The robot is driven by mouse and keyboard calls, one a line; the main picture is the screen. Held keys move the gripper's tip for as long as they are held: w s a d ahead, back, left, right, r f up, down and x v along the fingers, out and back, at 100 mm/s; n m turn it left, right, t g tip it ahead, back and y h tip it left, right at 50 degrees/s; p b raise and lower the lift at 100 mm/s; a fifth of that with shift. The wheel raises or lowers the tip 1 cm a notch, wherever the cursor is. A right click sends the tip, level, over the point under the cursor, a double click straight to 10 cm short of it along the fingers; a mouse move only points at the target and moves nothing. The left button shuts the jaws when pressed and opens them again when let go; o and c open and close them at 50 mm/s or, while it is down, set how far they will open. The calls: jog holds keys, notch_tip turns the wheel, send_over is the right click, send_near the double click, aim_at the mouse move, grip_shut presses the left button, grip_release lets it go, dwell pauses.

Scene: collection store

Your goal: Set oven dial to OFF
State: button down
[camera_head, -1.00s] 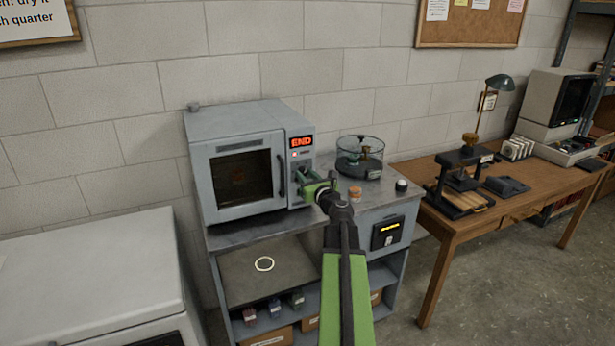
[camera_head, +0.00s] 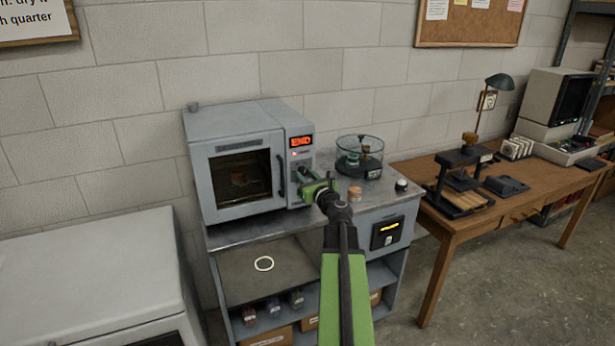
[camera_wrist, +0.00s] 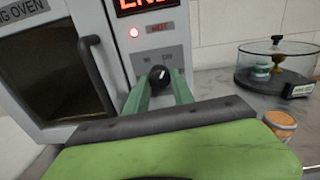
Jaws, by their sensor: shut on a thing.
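The grey oven (camera_head: 232,165) stands on the bench, its windowed door shut. Its red display (camera_head: 300,142) appears to read END and also shows, cut off, in the wrist view (camera_wrist: 146,3). In the wrist view a small black dial (camera_wrist: 160,77) with a white mark sits on the oven's panel, below a lit red lamp (camera_wrist: 134,32). My gripper (camera_wrist: 160,88) is shut on the dial, one green finger on each side.
A glass desiccator (camera_head: 360,158) and an orange-lidded jar (camera_head: 355,193) stand right of the oven on the bench top. The oven's dark door handle (camera_wrist: 98,72) is left of my fingers. A wooden table (camera_head: 515,190) with equipment stands further right.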

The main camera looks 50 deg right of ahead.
jog(key=shift+s+n, duration=0.1)
jog(key=shift+n, duration=0.3)
jog(key=n, duration=0.5)
jog(key=shift+d, duration=0.1)
jog(key=n, duration=0.5)
jog(key=shift+n, duration=0.4)
jog(key=n, duration=0.6)
jog(key=shift+r, duration=0.1)
jog(key=n, duration=0.5)
jog(key=shift+n, duration=0.3)
jog(key=c, duration=1.1)
grip_release()
